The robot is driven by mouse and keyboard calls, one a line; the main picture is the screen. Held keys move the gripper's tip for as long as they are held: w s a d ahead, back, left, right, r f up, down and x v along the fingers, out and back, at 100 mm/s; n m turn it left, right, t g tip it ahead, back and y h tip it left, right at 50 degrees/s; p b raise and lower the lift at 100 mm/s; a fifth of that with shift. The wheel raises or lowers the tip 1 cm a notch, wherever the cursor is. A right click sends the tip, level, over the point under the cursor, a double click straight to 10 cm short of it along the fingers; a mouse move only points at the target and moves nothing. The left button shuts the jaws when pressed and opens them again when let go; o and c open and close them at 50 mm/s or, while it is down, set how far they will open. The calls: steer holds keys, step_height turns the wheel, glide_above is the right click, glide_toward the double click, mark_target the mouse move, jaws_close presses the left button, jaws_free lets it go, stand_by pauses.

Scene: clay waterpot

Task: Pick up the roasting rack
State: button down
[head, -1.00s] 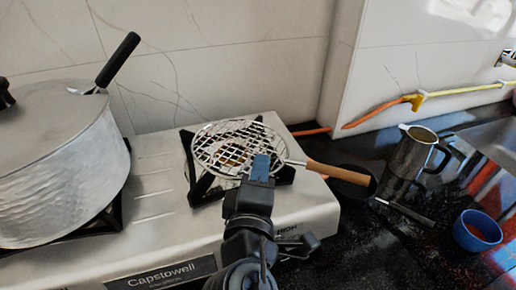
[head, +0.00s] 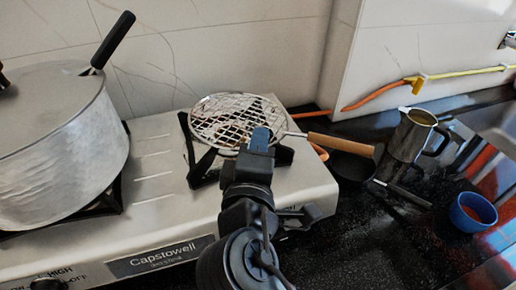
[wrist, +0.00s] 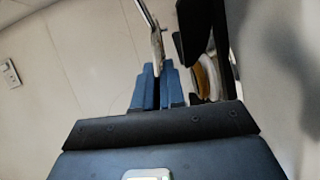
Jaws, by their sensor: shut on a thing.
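The roasting rack (head: 225,124) is a round wire mesh with a metal stem and a wooden handle (head: 340,144) pointing right. It hangs over the right burner (head: 204,164) of the stove, seemingly a little above it. My gripper (head: 260,140) is shut on the near right rim of the rack, close to the stem. In the wrist view, the blue fingers of my gripper (wrist: 158,82) are closed around a thin part of the rack (wrist: 157,46). The fingers and arm hide a small part of the near rim.
A large metal pot (head: 60,145) stands on the left burner. A dark pan (head: 350,168) lies under the handle. A metal jug (head: 408,137) and a blue bowl (head: 468,218) stand on the dark counter. The tiled wall (head: 230,45) is close behind.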

step_height(320, 180, up, 2)
steer(key=shift+d+r, duration=0.1)
steer(key=shift+r, duration=0.05)
steer(key=s+d+r, duration=0.3)
steer(key=d+r, duration=0.3)
steer(key=d, duration=0.4)
steer(key=n+y+p, duration=0.5)
steer(key=y+p, duration=0.1)
steer(key=p, duration=0.3)
glide_above(260, 119)
steer(key=s, duration=0.5)
steer(key=shift+d+f+t, duration=0.2)
steer(key=shift+f+t, duration=0.1)
steer(key=shift+f, duration=0.4)
steer(key=shift+a+f, duration=0.35)
steer(key=shift+f, duration=1.15)
step_height(260, 119, down, 4)
steer(key=b, duration=0.4)
steer(key=shift+f+b, duration=0.2)
steer(key=shift+b, duration=0.15)
